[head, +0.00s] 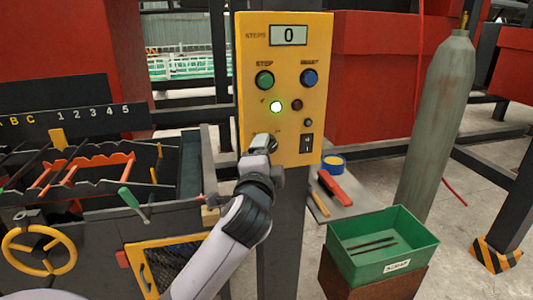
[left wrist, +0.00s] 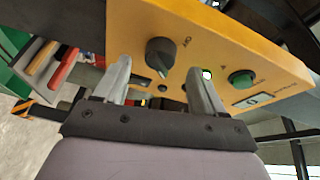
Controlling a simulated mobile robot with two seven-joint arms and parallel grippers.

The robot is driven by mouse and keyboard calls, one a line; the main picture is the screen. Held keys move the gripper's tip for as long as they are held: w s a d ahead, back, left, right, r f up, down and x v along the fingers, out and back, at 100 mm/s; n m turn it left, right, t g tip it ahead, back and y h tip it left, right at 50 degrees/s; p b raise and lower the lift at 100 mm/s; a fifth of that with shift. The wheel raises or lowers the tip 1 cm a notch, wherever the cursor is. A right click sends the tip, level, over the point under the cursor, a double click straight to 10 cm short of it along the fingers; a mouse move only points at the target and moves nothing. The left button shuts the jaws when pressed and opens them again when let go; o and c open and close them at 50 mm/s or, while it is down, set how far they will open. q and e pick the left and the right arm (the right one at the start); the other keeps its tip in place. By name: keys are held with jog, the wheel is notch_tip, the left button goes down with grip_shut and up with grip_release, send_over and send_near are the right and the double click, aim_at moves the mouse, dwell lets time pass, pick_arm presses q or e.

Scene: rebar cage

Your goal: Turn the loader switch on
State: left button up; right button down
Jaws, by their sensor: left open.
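A yellow control panel (head: 285,75) faces me on a dark post, with a display (head: 289,35) reading 0. My left gripper (head: 262,146) is at the panel's lower left, open. In the left wrist view a black rotary knob (left wrist: 160,55) on the panel lies between the open fingers (left wrist: 158,76), which do not appear shut on it; whether either touches it is unclear. In the head view my gripper hides this knob. A black rocker switch (head: 307,143) sits at the panel's lower right. No legible label says loader.
The panel has a green button (head: 264,80), a blue button (head: 309,77) and a lit green lamp (head: 275,107). A green bin (head: 383,247) stands at lower right, beside a gas cylinder (head: 437,125). A rack with a yellow handwheel (head: 38,250) is at left.

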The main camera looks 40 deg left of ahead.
pick_arm(q)
jog(key=shift+v, duration=1.8)
jog(key=shift+f, duration=0.1)
jog(key=s+d+f+g+h, duration=0.1)
jog(key=d+f+h, duration=0.2)
jog(key=f, duration=0.7)
jog(key=s+d+f+g+h, duration=0.1)
jog(key=s+d+f+h, duration=0.15)
jog(key=f, duration=0.65)
jog(key=s+d+f+n+g+h, duration=0.1)
jog(key=s+d+f+n+h, duration=0.1)
jog(key=s+f, duration=0.6)
jog(key=s+d+f+n+g+h, duration=0.2)
jog(key=s+f+n, duration=0.4)
jog(key=f, duration=0.4)
jog(key=shift+s+d+g+h, duration=0.3)
jog(key=shift+s+d+h, duration=0.15)
jog(key=shift+s+d, duration=0.55)
jog(key=shift+w+f, duration=0.1)
jog(key=shift+w, duration=0.05)
